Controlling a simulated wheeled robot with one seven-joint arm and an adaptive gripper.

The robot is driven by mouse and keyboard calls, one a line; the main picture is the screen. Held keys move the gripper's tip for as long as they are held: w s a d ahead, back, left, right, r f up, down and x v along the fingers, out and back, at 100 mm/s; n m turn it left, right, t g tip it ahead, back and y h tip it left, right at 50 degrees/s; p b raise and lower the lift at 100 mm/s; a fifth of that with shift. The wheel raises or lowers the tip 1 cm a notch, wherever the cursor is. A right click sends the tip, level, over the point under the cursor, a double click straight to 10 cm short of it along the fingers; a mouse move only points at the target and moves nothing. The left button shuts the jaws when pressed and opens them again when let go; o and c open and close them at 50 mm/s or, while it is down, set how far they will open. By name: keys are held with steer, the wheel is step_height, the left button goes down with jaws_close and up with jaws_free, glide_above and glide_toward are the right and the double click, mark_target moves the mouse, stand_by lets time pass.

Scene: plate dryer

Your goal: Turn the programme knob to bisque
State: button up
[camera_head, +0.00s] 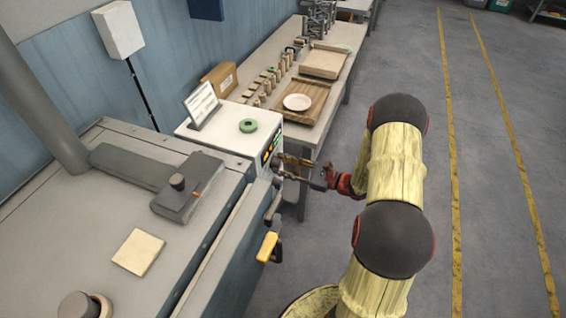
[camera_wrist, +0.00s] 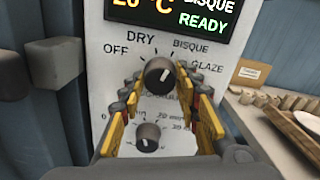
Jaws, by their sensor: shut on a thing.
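The programme knob (camera_wrist: 158,76) is a dark round knob on the white control panel (camera_wrist: 102,75), with OFF, DRY, BISQUE and GLAZE printed around it. A light mark shows on its face, tilted toward the upper right, on the BISQUE side. The display (camera_wrist: 185,14) above reads 20 °C, BISQUE and READY, cut off at the top. My gripper (camera_wrist: 160,82) has its yellow fingers on both sides of the knob, shut on it. In the head view my gripper (camera_head: 287,168) reaches the panel front from the right; the knob is hidden there.
A smaller timer knob (camera_wrist: 148,137) sits just below, between my fingers. A yellow-handled latch (camera_head: 267,247) sticks out from the kiln-like box nearby. A bench (camera_head: 313,134) with a plate lies behind; the right floor is clear.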

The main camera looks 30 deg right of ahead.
steer(key=shift+m, duration=0.3)
steer(key=o, duration=1.1)
steer(key=shift+c, duration=0.2)
steer(key=shift+o, duration=0.5)
steer(key=shift+d, duration=0.1)
steer(key=v, duration=1.2)
steer(key=shift+f, duration=0.1)
